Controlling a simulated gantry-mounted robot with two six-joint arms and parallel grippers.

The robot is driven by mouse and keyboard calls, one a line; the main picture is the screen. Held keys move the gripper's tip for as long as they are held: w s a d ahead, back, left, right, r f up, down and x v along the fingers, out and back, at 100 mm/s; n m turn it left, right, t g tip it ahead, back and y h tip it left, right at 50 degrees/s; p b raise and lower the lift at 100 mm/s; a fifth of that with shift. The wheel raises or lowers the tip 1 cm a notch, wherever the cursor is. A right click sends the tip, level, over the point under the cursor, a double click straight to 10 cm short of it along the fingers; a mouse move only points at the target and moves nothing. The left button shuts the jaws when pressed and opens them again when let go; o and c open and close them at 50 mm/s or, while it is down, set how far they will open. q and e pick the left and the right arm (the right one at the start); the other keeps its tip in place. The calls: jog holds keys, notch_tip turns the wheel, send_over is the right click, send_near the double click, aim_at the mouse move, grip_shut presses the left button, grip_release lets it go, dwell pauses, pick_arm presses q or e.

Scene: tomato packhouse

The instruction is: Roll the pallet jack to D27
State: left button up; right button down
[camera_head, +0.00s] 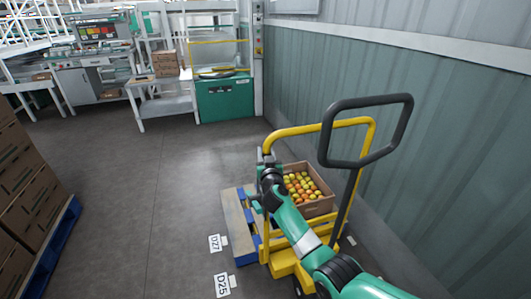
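The pallet jack has a yellow frame (318,127) and a black looped handle (410,118), and stands at right of centre near the wall. A wooden pallet (237,225) with blue blocks is at the jack's left side. A cardboard crate of red and yellow tomatoes (318,209) sits behind the yellow frame. The floor label D27 (214,243) lies just left of the pallet, with D25 (222,286) nearer me. My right gripper (266,157) is at the left upright of the yellow frame; its fingers are too small and dark to tell their grip. My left gripper is out of view.
A green corrugated wall (440,150) runs close along the right. Stacked cartons (28,185) on a blue pallet stand at the left. Workbenches and a green cabinet (224,97) stand at the back. The grey floor (130,170) between is clear.

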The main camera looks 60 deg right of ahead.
jog(key=shift+s+a+r, duration=0.1)
jog(key=shift+r, duration=0.05)
jog(key=shift+s+a+r+p, duration=0.35)
jog(key=shift+s+a+p, duration=0.15)
jog(key=shift+p, duration=0.7)
jog(key=shift+s+a+f, duration=0.4)
jog(key=shift+s+a, duration=0.05)
jog(key=shift+s, duration=0.1)
jog(key=shift+s+a+f, duration=0.35)
jog(key=shift+s+a, duration=0.1)
jog(key=shift+s, duration=0.1)
jog(key=c, duration=1)
grip_release()
jog(key=shift+w+d, duration=0.1)
jog(key=shift+d, duration=0.05)
jog(key=o, duration=0.4)
jog(key=shift+w+d+r, duration=0.3)
jog(key=shift+w, duration=0.1)
jog(key=p+v, duration=0.4)
jog(key=v, duration=0.8)
jog(key=shift+s+f, duration=0.1)
jog(key=shift+f, duration=0.05)
